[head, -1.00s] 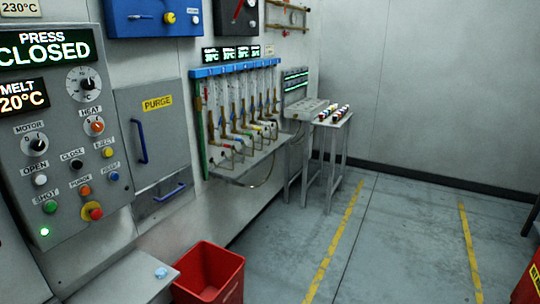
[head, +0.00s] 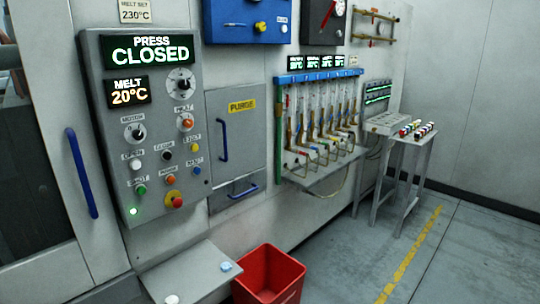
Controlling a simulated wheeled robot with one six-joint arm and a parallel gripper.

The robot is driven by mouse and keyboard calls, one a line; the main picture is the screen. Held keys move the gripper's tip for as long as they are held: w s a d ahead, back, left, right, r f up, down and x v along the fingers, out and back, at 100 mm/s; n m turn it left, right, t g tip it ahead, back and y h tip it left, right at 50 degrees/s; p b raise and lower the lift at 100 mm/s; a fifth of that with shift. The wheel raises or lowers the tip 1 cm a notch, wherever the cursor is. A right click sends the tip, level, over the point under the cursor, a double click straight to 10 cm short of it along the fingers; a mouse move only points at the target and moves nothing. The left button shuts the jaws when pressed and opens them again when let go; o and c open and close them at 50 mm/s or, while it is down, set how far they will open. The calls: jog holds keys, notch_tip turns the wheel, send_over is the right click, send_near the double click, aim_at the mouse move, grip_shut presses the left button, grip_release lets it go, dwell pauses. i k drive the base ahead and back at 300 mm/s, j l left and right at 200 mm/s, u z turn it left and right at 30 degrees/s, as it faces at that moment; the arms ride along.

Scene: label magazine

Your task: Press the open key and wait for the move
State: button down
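The grey control panel (head: 112,215) stands at the left of the head view. Its upper display (head: 151,49) reads PRESS CLOSED, and the one below it (head: 128,92) reads MELT 20°C. The open key (head: 136,165) is a white round button under the OPEN label, on the panel's left side below the motor knob (head: 134,132). A black close key (head: 167,156) sits to its right. A green shot key (head: 140,190) is below it. My gripper is not in view.
A grey shelf (head: 190,270) juts out below the panel, with a small blue piece (head: 226,266) and a white piece (head: 172,299) on it. A red bin (head: 270,275) stands to its right. A blue door handle (head: 81,173) is left of the panel. Floor at the right is clear.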

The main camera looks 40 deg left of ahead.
aim_at(136, 164)
jog(key=u, duration=1.4)
jog(key=i+j+u, duration=0.15)
jog(key=u, duration=0.25)
jog(key=i+j+u, duration=0.1)
jog(key=u, duration=0.35)
jog(key=i+u, duration=0.2)
jog(key=u, duration=0.2)
jog(key=i+u, duration=0.15)
jog(key=u, duration=0.3)
jog(key=i+l+u, duration=0.15)
jog(key=i, duration=0.3)
jog(key=i+l+u, duration=0.2)
jog(key=i, duration=0.2)
